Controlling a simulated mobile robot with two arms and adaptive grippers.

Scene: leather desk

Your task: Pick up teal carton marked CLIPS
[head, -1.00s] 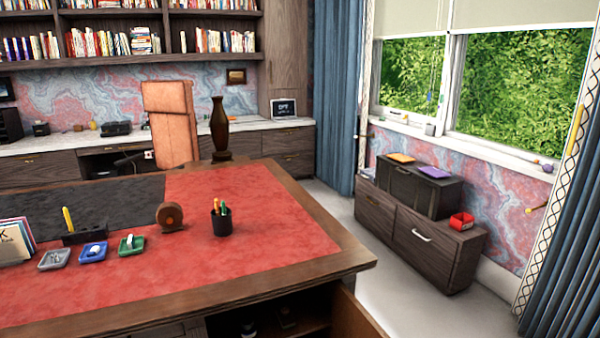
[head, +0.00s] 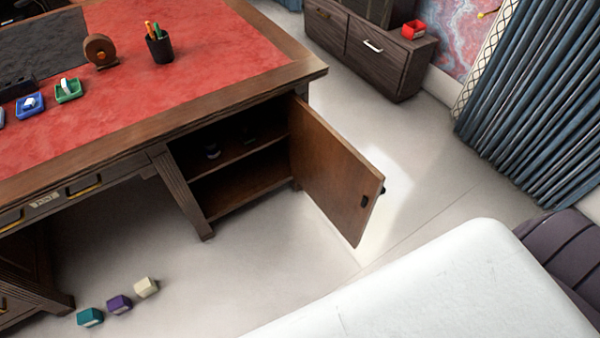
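A small teal carton (head: 90,317) lies on the pale floor at the lower left of the head view, in front of the desk. It is the leftmost of three small cartons in a slanting row. Any lettering on it is too small to read. A purple carton (head: 119,304) and a cream carton (head: 147,287) lie to its right, a little apart from one another. Neither of my grippers shows in the head view.
The desk (head: 150,138) has its cabinet open, with the wooden door (head: 333,175) swung out to the right. A white padded surface (head: 450,285) fills the lower right. The floor right of the cartons is clear up to it. A dark drawer unit (head: 375,55) stands behind.

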